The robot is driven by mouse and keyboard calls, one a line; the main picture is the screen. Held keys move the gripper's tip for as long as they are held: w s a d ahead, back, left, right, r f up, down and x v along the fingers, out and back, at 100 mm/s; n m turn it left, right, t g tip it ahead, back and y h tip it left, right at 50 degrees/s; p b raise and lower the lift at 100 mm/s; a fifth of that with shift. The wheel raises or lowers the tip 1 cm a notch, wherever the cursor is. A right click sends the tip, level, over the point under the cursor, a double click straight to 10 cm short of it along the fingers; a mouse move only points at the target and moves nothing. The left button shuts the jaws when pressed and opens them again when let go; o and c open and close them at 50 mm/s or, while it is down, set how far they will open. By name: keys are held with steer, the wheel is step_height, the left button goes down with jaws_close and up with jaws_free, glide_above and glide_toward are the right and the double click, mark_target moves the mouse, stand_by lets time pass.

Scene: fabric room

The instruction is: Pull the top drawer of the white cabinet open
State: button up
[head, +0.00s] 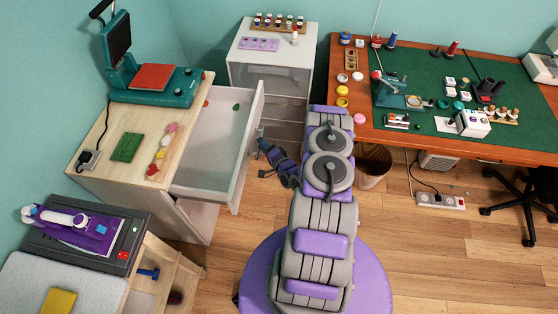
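The white cabinet (180,222) with a pale wooden top stands at the left. Its top drawer (212,150) is pulled well out to the right, and its inside shows a small orange-red piece and a small green piece. My gripper (262,142), dark and purple, is just right of the outer face of the drawer front (246,150). It is small and partly dark here, so I cannot tell whether its fingers are shut or touch a handle. The handle does not show clearly.
A white drawer unit (270,55) stands behind the open drawer. A green-matted workbench (345,130) is at the right, with a waste bin (372,165) by its near-left corner. A heat press (152,80) sits on the wooden top. Wood floor lies open at lower right.

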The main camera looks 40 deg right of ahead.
steer(key=s+a+r+p, duration=0.2)
steer(key=s, duration=1.2)
steer(key=shift+s, duration=0.15)
steer(key=shift+d+f, duration=0.1)
